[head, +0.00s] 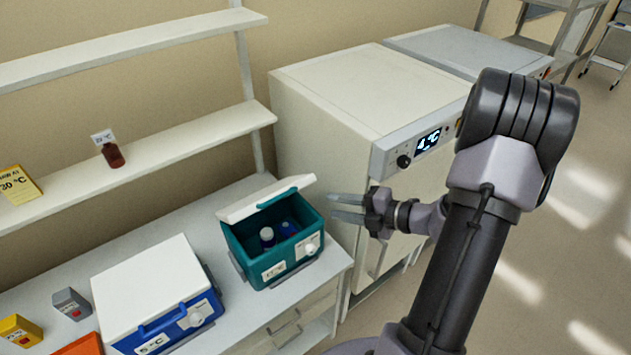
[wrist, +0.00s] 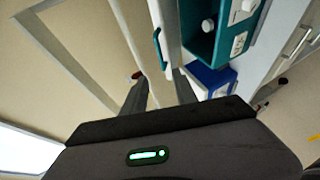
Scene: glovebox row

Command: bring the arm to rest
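My gripper (head: 349,208) is in the air just right of the teal cool box in the head view, in front of the white fridge-like unit. Its two fingers point left and stand apart with nothing between them. The fingers also show in the wrist view (wrist: 160,98), spread and empty. My arm is bent, with its elbow high at the right of the head view. The teal box (head: 262,258) stands on the bench with its white lid (head: 266,199) raised. Bottles (head: 267,236) with pale caps are inside it.
A blue cool box (head: 190,323) with a white lid stands closed on the bench (head: 130,240). Wall shelves (head: 150,125) hold a brown bottle (head: 113,154) and a yellow box (head: 17,186). The white unit (head: 365,90) shows 4 °C.

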